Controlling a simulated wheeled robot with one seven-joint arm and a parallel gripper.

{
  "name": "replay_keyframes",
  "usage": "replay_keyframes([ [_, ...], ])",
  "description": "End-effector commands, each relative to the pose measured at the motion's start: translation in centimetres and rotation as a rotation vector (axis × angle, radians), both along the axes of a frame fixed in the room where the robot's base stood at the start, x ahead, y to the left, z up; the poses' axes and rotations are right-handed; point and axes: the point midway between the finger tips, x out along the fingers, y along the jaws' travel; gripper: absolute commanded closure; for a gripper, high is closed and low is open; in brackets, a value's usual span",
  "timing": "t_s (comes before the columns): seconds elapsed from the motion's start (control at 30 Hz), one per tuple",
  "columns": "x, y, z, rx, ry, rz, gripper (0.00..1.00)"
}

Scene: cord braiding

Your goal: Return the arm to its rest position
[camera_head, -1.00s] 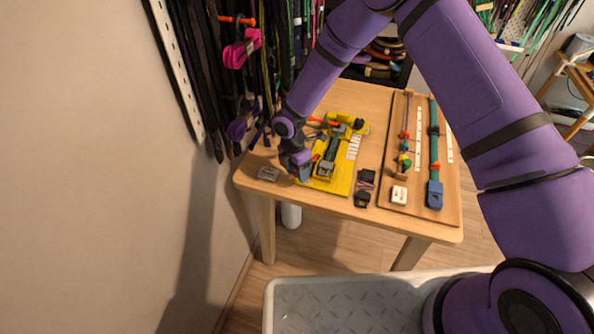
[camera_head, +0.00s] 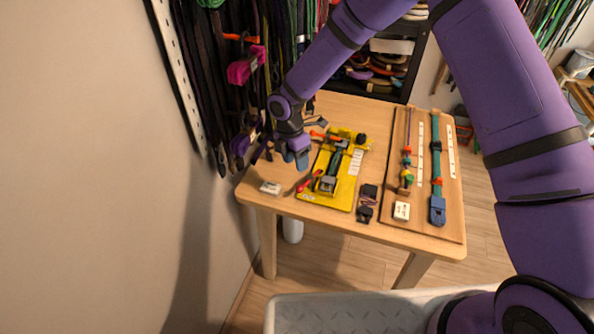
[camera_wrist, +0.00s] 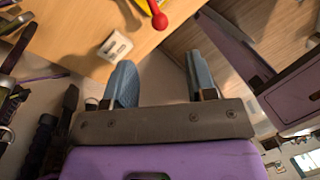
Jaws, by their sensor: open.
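My purple arm reaches in from the right of the head view. My gripper (camera_head: 294,160) hangs above the left part of the wooden table (camera_head: 262,203), near the yellow board (camera_head: 326,201). In the wrist view my gripper (camera_wrist: 158,80) shows two blue-grey fingers spread wide apart with nothing between them. A small white block (camera_wrist: 115,46) lies on the table beside the left finger; it also shows at the table's left front corner in the head view (camera_head: 270,187).
A brown board (camera_head: 419,225) with cords and a white block (camera_head: 401,211) lies at the table's right. Dark clips (camera_head: 367,203) lie between the boards. Hanging cords (camera_head: 246,68) crowd the wall at the left. A grey ribbed surface (camera_head: 350,312) is in front.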

Motion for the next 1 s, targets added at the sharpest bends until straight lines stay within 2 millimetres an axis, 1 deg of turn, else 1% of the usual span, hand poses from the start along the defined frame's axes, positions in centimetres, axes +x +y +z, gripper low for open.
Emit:
replay_keyframes([
  [0.13,0.1,0.1,0.7,0.000,0.001,0.000,0.49],
  [0.57,0.1,0.1,0.8,0.000,0.001,0.000,0.49],
  [0.67,0.2,0.0,1.1,-0.002,-0.003,-0.006,0.49],
  [0.77,0.4,-0.7,2.5,-0.009,-0.022,-0.040,0.49],
  [0.83,0.7,-1.6,4.3,-0.019,-0.045,-0.085,0.49],
  [0.97,0.9,-4.0,8.9,-0.041,-0.104,-0.211,0.49],
  [1.0,0.9,-4.8,10.3,-0.047,-0.122,-0.256,0.49],
])
